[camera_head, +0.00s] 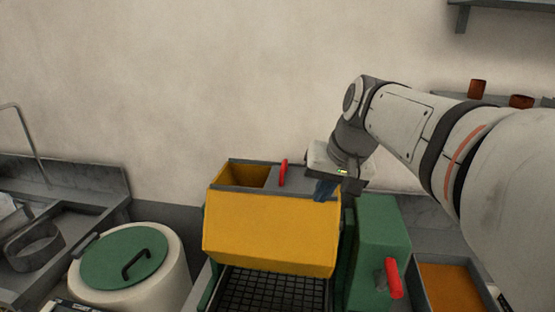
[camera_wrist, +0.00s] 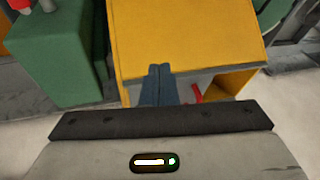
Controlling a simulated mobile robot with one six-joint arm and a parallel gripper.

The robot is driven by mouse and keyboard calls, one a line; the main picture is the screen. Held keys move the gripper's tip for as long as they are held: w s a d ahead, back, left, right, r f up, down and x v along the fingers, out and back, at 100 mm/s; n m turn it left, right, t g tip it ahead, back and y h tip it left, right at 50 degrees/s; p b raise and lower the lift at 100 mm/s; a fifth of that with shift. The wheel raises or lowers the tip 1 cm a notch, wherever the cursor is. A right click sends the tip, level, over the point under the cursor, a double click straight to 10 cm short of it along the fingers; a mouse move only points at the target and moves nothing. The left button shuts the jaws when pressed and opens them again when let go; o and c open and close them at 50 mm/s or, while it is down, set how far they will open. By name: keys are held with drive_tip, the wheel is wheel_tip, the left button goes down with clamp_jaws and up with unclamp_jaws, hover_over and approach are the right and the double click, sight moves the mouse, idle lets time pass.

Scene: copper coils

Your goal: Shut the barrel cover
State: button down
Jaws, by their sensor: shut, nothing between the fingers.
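A yellow box-shaped barrel (camera_head: 270,235) stands in the middle of the head view. A grey cover (camera_head: 255,189) with an upright red handle (camera_head: 283,172) lies over the right part of its top. The left part of the top is open. My gripper (camera_head: 322,190) is at the cover's right end, right of the handle, with its blue fingers shut and empty. In the wrist view my fingers (camera_wrist: 158,70) overlap the grey edge of the yellow barrel (camera_wrist: 180,35); I cannot tell if they touch. The red handle (camera_wrist: 197,93) shows partly beside them.
A white drum with a green lid (camera_head: 124,257) stands at left, beside a grey sink (camera_head: 65,235). A green housing (camera_head: 380,235) with a red lever (camera_head: 394,279) stands right of the barrel. A dark grid (camera_head: 270,290) lies in front. The wall is close behind.

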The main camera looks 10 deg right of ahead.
drive_tip(key=w+d+r+t+y, duration=0.15)
drive_tip(key=w+d+r, duration=0.25)
drive_tip(key=w+r, duration=0.45)
drive_tip(key=p, duration=0.1)
approach(295, 181)
drive_tip(key=w, duration=0.2)
drive_tip(key=w+d, duration=0.1)
drive_tip(key=shift+f, duration=0.3)
drive_tip(key=a, duration=0.1)
drive_tip(key=w+a+f+p, duration=0.1)
drive_tip(key=a, duration=0.1)
drive_tip(key=shift+w+f+p, duration=0.15)
drive_tip(key=shift+p, duration=0.15)
drive_tip(key=shift+w+a+f+m, duration=0.2)
drive_tip(key=shift+a+m, duration=0.1)
drive_tip(key=shift+a, duration=0.2)
